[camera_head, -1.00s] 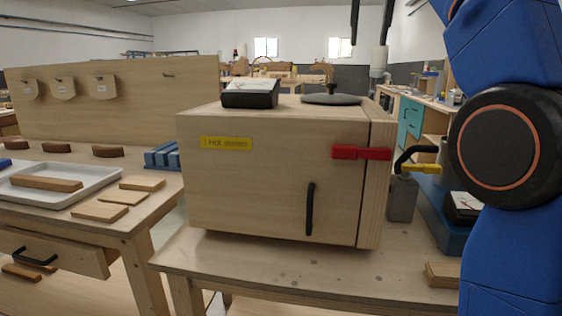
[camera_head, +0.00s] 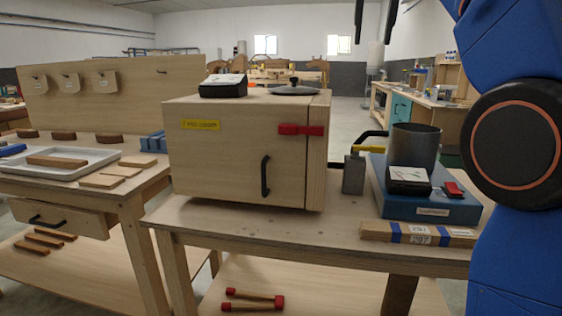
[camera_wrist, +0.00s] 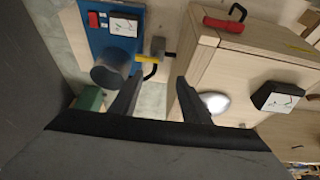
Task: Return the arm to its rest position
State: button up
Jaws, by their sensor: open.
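My gripper (camera_head: 375,12) shows only as two dark fingertips at the top edge of the head view, above and to the right of the wooden steam box. In the wrist view its two fingers (camera_wrist: 155,88) stand apart with nothing between them. My blue arm fills the right side of the head view. The fingers look clear of the box and of the things on the bench.
The wooden box (camera_head: 225,155) has a black handle, a red latch (camera_head: 300,130), a gauge (camera_head: 223,85) and a lid disc (camera_head: 296,88) on top. Right of it stand a blue base unit (camera_head: 430,207), a grey pot (camera_head: 415,145) and a wood strip (camera_head: 418,234). Red-ended clamps (camera_head: 252,300) lie below.

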jog(key=s+d+f, duration=0.2)
jog(key=s+f, duration=0.8)
jog(key=f, duration=0.8)
jog(key=s+d+f+n, duration=0.1)
jog(key=s+d+f, duration=0.2)
jog(key=s+f, duration=0.7)
jog(key=s+d+f+n, duration=0.1)
jog(key=s+d+f, duration=0.2)
jog(key=s+f, duration=0.7)
notch_tip(320, 180, down, 16)
jog(key=shift+d+f+y, duration=0.15)
jog(key=shift+d+y, duration=0.05)
jog(key=shift+y, duration=0.2)
